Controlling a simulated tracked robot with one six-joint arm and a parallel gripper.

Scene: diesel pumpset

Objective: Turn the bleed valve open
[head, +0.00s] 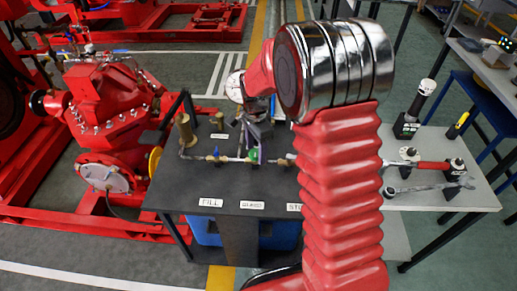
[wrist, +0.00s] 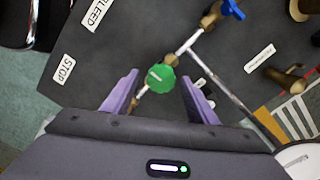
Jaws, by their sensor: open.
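A round green valve knob (wrist: 160,78) sits on a thin metal pipe with brass fittings in the wrist view. In the head view the green knob (head: 253,154) stands on the dark bench, behind the BLEED label (head: 251,205). My gripper (wrist: 160,76) is open, with one purple finger on each side of the green knob. Gaps show between the fingers and the knob in the picture; I cannot tell the height difference. In the head view my arm hides part of the pipework. The BLEED label also shows in the wrist view (wrist: 98,14).
A blue valve handle (wrist: 232,8) sits on another branch of the pipe. A brass post (head: 187,130) stands at the bench's left. A STOP label (wrist: 63,68) lies near the bench edge. Tools lie on a grey table (head: 440,200) at right.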

